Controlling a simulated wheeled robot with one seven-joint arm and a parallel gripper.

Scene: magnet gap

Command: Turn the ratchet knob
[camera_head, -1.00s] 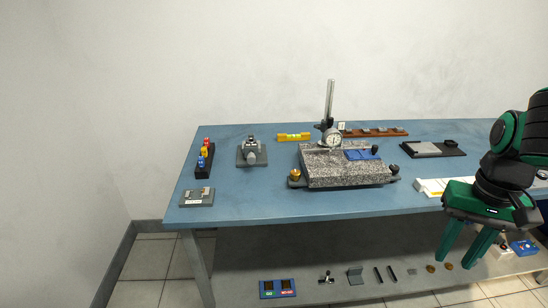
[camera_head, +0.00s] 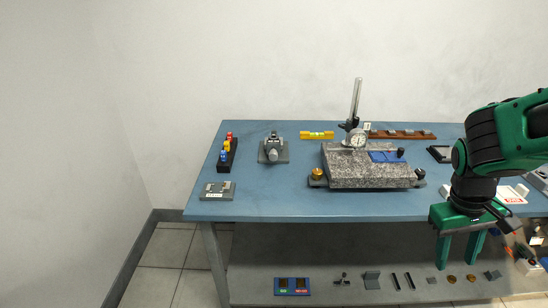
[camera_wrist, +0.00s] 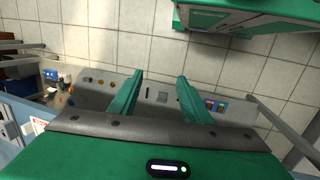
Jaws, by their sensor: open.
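A small grey device (camera_head: 273,148) on a dark base stands at the left of the blue table (camera_head: 290,206). It looks like a micrometer in a stand, with a rounded light-grey knob (camera_head: 273,156) facing the front. The ratchet detail is too small to make out. My gripper (camera_head: 458,264) hangs in front of the table's front edge, far to the right of the device, fingers pointing down. Its two green fingers are apart with nothing between them, and in the wrist view they (camera_wrist: 158,78) show over the lower shelf and tiled floor. The device is not seen in the wrist view.
A granite plate (camera_head: 375,176) with a dial gauge (camera_head: 357,139) on an upright post stands mid-table. A rack of coloured pieces (camera_head: 226,154), a yellow level (camera_head: 317,135) and a grey block (camera_head: 217,190) lie near the device. A lower shelf (camera_head: 330,260) holds several small parts.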

